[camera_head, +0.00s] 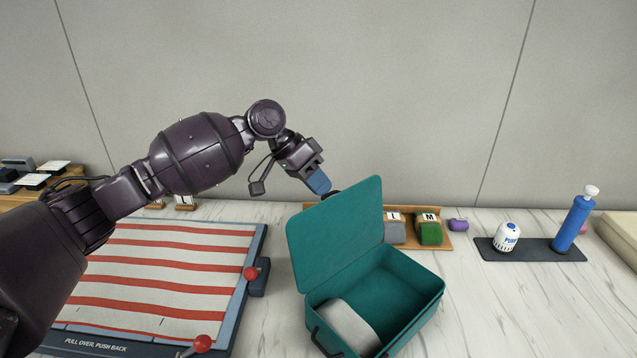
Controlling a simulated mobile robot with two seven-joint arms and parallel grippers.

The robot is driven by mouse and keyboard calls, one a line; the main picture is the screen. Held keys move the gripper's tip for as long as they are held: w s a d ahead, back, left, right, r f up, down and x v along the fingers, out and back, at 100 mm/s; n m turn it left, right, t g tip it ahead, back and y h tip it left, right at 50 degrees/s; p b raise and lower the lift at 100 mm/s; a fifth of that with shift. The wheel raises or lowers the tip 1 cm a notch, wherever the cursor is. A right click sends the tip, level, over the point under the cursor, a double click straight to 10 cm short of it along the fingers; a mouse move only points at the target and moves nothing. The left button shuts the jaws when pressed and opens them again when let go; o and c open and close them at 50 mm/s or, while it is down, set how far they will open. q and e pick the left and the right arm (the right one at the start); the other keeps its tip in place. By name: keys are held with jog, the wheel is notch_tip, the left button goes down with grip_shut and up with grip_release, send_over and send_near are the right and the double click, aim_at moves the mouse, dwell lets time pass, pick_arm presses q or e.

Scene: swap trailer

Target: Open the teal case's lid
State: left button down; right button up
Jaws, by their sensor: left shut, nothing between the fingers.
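The teal case (418,287) stands on the marble counter at the lower middle. Its lid (336,238) is raised on the left side and tilts up, so the inside shows. A white rounded item (345,326) lies in the case. A dark handle is at the front left of the case. My left gripper (318,183) is above and behind the lid's upper edge, with its blue fingertips shut and empty. Whether the fingertips touch the lid cannot be told. My right gripper is not in view.
A striped red and white board (160,270) with red knobs lies left of the case. A wooden tray (450,240) with grey and green bundles is behind it. A dark mat (540,256) on the right holds a white jar (507,237) and a blue pump (574,222).

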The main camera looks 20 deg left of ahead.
pick_arm(q)
jog(key=w+p+v, duration=0.1)
jog(key=v, duration=1.1)
jog(key=shift+s+d+r+p, duration=0.35)
jog(key=shift+s, duration=0.1)
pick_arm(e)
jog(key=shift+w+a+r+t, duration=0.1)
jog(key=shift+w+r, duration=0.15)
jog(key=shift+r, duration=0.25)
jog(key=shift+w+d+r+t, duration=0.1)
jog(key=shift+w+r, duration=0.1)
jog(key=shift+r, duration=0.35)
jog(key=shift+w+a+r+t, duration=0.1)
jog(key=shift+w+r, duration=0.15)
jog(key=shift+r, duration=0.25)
